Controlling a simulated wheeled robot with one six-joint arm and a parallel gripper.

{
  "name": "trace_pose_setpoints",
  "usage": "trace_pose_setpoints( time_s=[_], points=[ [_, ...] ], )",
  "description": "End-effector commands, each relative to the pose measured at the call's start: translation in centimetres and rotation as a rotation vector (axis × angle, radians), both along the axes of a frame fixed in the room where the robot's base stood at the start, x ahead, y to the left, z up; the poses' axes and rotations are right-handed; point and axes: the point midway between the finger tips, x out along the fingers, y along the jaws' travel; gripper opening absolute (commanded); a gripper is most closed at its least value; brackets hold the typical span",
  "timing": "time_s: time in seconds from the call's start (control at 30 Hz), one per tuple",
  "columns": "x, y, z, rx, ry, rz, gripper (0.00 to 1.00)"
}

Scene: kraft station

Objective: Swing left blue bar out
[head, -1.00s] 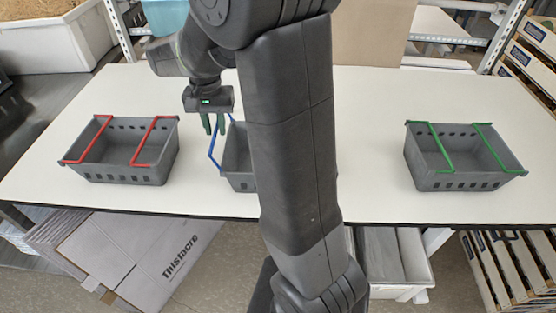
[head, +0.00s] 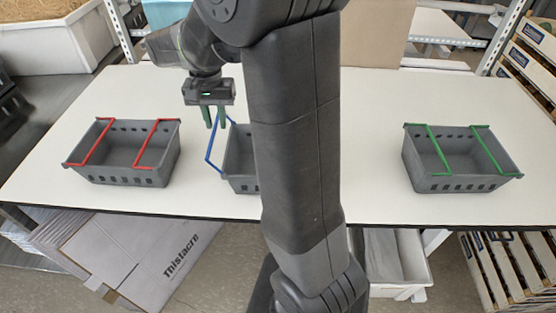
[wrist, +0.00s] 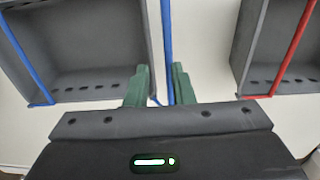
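The grey crate with blue bars (head: 238,165) stands mid-table, its right part hidden behind my arm. Its left blue bar (head: 209,150) stands outside the crate's left wall, leaning outward. In the wrist view this bar (wrist: 166,45) runs between the green fingers of my gripper (wrist: 160,85), with a gap to the left finger. My gripper (head: 216,118) is open, pointing down at the bar's upper end. The other blue bar (wrist: 24,55) lies across the crate in the wrist view; my arm hides it in the head view.
A grey crate with red bars (head: 127,160) stands to the left, and one with green bars (head: 460,165) to the right. All bars of these two lie inward across the tops. The white table (head: 370,130) is clear between the crates.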

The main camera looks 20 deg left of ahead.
Motion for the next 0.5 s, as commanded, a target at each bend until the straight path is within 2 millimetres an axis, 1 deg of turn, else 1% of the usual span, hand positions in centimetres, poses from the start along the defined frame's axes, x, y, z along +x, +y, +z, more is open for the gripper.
trace_pose_setpoints(
  time_s=[0.5],
  points=[
    [0.2, -0.5, 4.1, 0.001, -0.001, 0.000, 0.22]
  ],
)
